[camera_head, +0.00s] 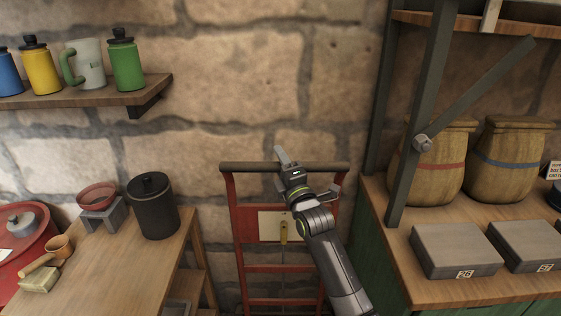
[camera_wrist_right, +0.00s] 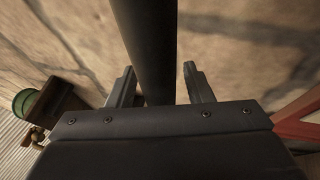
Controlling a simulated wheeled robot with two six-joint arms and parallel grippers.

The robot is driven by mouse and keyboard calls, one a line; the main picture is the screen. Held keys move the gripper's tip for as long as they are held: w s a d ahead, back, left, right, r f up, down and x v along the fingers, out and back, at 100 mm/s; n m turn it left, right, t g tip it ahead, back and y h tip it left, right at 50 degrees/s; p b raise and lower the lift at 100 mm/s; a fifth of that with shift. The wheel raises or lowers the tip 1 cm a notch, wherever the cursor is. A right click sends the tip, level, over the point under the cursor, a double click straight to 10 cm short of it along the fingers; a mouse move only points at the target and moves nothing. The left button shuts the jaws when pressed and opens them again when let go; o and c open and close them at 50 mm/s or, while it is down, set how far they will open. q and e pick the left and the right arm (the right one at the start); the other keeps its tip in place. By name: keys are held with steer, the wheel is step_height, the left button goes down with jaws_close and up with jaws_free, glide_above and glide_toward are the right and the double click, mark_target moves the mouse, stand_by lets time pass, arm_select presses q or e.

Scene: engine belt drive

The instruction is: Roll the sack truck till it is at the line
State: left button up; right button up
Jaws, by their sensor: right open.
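The red sack truck (camera_head: 241,232) stands upright against the stone wall, between the wooden table and the green cabinet. Its dark handle bar (camera_head: 236,167) runs across the top, and a pale plate (camera_head: 271,223) is fixed to its frame. In the right wrist view the open fingers (camera_wrist_right: 161,88) stand on either side of the dark bar (camera_wrist_right: 150,45), with a gap showing at the right finger. The truck's lower part and the line are out of view. My left gripper is not in view.
A wooden table (camera_head: 135,262) with a black canister (camera_head: 153,207) stands close on the left. A workbench (camera_head: 385,208) with grey boxes (camera_head: 455,250) and a dark metal post (camera_head: 417,125) stands close on the right. A shelf (camera_head: 90,97) with mugs and bottles hangs upper left.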

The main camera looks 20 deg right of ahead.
jaws_close()
stand_by(0.4)
steer(key=shift+f, duration=0.15)
